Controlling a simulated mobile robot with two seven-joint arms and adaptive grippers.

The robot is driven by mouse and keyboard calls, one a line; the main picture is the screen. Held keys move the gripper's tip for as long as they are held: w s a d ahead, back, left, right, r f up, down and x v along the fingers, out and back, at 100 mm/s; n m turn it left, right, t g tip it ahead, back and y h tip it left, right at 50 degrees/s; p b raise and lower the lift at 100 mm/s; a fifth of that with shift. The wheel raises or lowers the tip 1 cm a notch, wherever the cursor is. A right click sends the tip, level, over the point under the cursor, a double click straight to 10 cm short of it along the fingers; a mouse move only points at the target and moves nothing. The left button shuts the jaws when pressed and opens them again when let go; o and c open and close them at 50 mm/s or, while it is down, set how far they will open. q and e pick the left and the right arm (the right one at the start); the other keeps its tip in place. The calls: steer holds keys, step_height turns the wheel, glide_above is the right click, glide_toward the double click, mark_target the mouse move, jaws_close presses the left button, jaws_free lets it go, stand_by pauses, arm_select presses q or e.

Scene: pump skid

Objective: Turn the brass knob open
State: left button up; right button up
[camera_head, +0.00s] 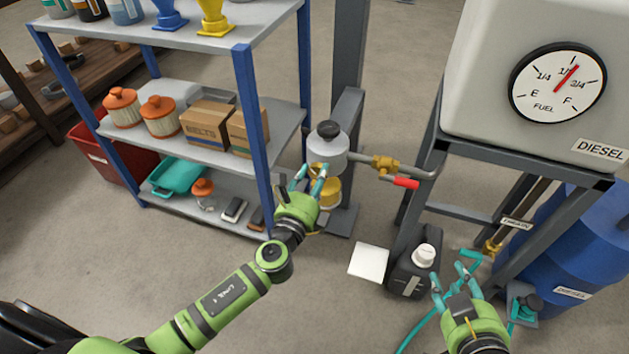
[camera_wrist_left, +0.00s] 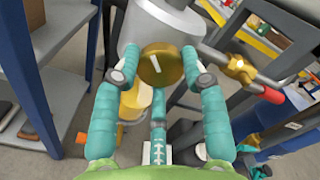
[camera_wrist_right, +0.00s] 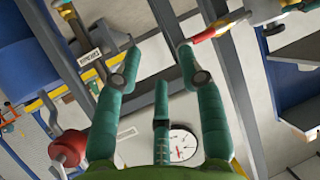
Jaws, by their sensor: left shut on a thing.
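The brass knob (camera_wrist_left: 160,66) is a round disc with a short white line, close to upright in the left wrist view. It sits on the front of a grey cylindrical housing (camera_head: 327,150) with a black cap. My left gripper (camera_head: 312,176) has one finger on each side of the knob and is shut on it. In the head view the fingers largely hide the knob. A yellow bowl (camera_head: 328,192) hangs under the housing. My right gripper (camera_head: 450,277) is open and empty, near the black bottle at the lower right.
A pipe with a brass valve (camera_head: 384,165) and red lever (camera_head: 405,183) runs right from the housing. A shelf (camera_head: 180,148) stands left. The fuel tank (camera_head: 510,90) is on a stand at right. A black bottle (camera_head: 412,274) and white sheet (camera_head: 368,262) are on the floor.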

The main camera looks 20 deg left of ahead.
arm_select(q)
steer(key=shift+d+n+b, duration=0.2)
steer(key=shift+n+b, duration=0.55)
steer(key=shift+n, duration=3.85)
arm_select(e)
steer(key=w+a+r+t+y, duration=0.1)
steer(key=r+t, duration=0.2)
steer(key=r, duration=0.2)
steer(key=w+a+r+n+t+y, duration=0.1)
steer(key=a+r+t+y, duration=0.1)
steer(key=r, duration=0.3)
steer(key=shift+a+r+t, duration=0.15)
steer(key=shift+a+t, duration=0.1)
steer(key=shift+t, duration=0.15)
arm_select(q)
steer(key=o, duration=1.1)
steer(key=shift+o, duration=0.2)
steer(key=shift+a, duration=0.1)
steer(key=s, duration=1.2)
steer(key=shift+a, duration=0.2)
